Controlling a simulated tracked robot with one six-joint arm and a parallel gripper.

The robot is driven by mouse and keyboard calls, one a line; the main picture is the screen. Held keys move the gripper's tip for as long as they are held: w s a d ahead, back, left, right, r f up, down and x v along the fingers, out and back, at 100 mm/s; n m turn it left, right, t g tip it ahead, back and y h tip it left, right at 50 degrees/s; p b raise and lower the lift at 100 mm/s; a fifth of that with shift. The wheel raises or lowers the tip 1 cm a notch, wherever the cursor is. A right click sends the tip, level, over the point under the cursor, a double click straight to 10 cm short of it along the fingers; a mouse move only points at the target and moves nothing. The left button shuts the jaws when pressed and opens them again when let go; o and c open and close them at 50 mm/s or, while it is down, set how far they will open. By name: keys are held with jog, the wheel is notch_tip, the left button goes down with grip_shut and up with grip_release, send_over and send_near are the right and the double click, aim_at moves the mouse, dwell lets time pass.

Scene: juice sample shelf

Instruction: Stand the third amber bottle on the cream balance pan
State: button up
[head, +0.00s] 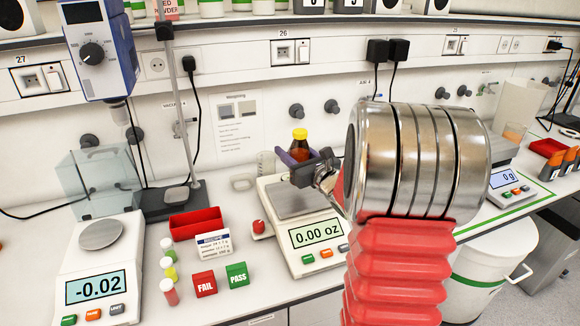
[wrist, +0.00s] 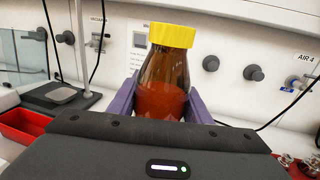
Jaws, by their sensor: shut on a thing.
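An amber bottle (head: 300,146) with a yellow cap and reddish-brown contents is upright between the purple fingers of my gripper (head: 298,157). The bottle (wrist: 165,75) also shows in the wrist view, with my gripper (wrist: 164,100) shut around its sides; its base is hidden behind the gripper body. In the head view the bottle appears over the far part of a cream balance (head: 277,229). The balance's square grey pan (head: 290,201) is partly hidden by my gripper, and its display reads 0.00 oz. I cannot see the bottle touching the pan.
Another balance (head: 95,285) at left reads -0.02. Between them are a red tray (head: 196,223), small vials (head: 168,270), red FAIL (head: 204,284) and green PASS (head: 237,274) blocks. A stand (head: 172,204) rises behind. A third balance (head: 512,188) is at right.

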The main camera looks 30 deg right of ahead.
jog(key=shift+f, duration=0.15)
jog(key=shift+f, duration=1.85)
jog(key=shift+f, duration=0.1)
jog(key=o, duration=1.3)
jog(key=shift+c, duration=0.2)
jog(key=shift+s, duration=0.1)
jog(key=s, duration=1.2)
jog(key=shift+a, duration=0.35)
jog(key=shift+w, duration=0.1)
